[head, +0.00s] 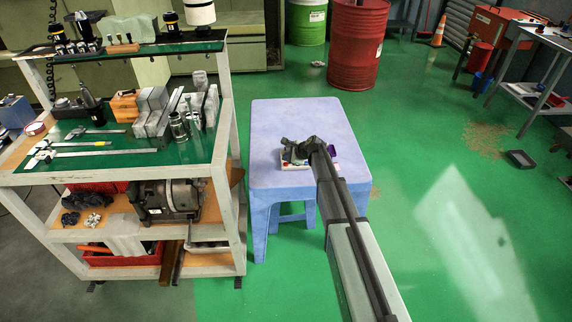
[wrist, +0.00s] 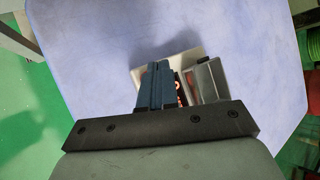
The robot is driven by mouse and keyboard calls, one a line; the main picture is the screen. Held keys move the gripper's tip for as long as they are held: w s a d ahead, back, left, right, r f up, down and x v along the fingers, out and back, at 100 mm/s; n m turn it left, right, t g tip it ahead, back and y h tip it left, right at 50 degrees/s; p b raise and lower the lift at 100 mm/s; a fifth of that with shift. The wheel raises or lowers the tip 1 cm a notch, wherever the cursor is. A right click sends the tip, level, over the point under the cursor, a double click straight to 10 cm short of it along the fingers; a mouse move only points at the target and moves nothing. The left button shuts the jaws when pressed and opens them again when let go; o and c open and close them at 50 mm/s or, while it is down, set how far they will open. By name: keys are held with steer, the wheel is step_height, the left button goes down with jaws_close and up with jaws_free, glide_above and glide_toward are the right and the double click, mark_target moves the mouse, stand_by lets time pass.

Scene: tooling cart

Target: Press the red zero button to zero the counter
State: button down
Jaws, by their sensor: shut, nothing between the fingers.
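The counter (head: 291,166) is a small pale device on the blue stool, mostly covered by my gripper in the head view. A small red spot shows at its left front edge; I cannot tell if it is the zero button. In the wrist view, the pale plate of the counter (wrist: 192,56) shows behind the fingers, with red marks beside them and a grey block on the right. My gripper (head: 290,146) is over the counter, and its fingers (wrist: 155,66) are together with nothing between them. I cannot tell whether they touch the counter.
A small purple thing (head: 333,152) shows beside my arm. The tooling cart (head: 225,190), laden with tools, stands close on the left.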

mark_target(287, 167)
steer(key=shift+r, duration=2.5)
steer(key=n, duration=0.4)
steer(key=shift+s+f, duration=0.25)
steer(key=shift+s, duration=0.15)
steer(key=s+n+g, duration=0.1)
steer(key=s+n, duration=0.1)
steer(key=s+d+f+n+h, duration=0.1)
steer(key=s+n, duration=0.2)
steer(key=s+d+f+n+g, duration=0.1)
steer(key=s+n, duration=0.1)
steer(key=n, duration=0.1)
steer(key=shift+s+f+g+h, duration=0.15)
steer(key=shift+f+g+h, duration=0.05)
steer(key=shift+g+h, duration=0.1)
steer(key=s+d+f+n+g+h, duration=0.1)
steer(key=s+f, duration=0.8)
steer(key=s, duration=1.1)
steer(key=s+d+f+n+g+h, duration=0.2)
steer(key=s+f+g, duration=0.4)
steer(key=s, duration=1.5)
steer(key=s+d+f+n+g+h, duration=0.1)
steer(key=s+d+f+n+g, duration=0.2)
steer(key=s+f, duration=0.9)
steer(key=s+d+g, duration=0.1)
steer(key=s, duration=0.8)
steer(key=shift+f+n+h, duration=0.3)
